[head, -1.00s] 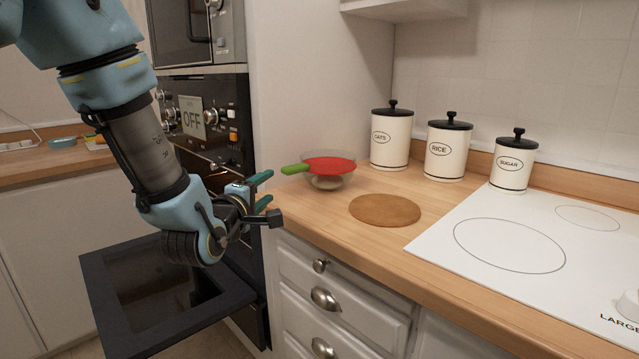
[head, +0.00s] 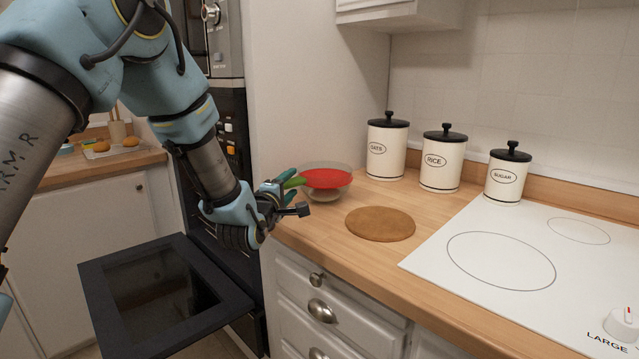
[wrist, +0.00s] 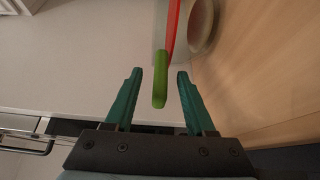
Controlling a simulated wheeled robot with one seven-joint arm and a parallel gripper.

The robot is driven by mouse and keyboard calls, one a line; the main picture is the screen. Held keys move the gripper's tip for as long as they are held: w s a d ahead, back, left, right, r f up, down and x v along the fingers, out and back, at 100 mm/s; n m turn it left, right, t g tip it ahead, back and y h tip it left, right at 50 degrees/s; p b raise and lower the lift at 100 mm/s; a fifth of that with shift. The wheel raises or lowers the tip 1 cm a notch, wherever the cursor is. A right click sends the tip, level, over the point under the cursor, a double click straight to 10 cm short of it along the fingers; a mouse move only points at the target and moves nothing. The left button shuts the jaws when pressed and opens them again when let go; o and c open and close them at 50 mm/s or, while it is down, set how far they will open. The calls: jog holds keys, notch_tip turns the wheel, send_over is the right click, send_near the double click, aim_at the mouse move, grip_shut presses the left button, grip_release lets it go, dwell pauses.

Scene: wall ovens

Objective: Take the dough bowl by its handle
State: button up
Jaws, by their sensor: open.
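The dough bowl (head: 324,190) is a clear bowl with red in it or over it, standing on the wooden counter. Its green handle (head: 294,182) points left, toward my gripper (head: 287,194). In the wrist view the handle (wrist: 160,88) hangs at the mouth of my gripper (wrist: 157,75), its end between the two green fingertips. Both fingers are open and gaps show on either side of the handle. Part of the bowl (wrist: 202,25) shows at the top of the wrist view.
A round brown board (head: 380,224) lies in front of the bowl. Canisters marked Oats (head: 387,147), Rice (head: 443,160) and Sugar (head: 506,174) stand behind. A white hob (head: 520,262) is at right. An open oven door (head: 215,318) juts out below my gripper.

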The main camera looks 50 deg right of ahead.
jog(key=shift+c, duration=0.2)
grip_shut()
dwell(0.3)
dwell(0.8)
jog(key=shift+d+r, duration=0.1)
jog(key=shift+r, duration=0.05)
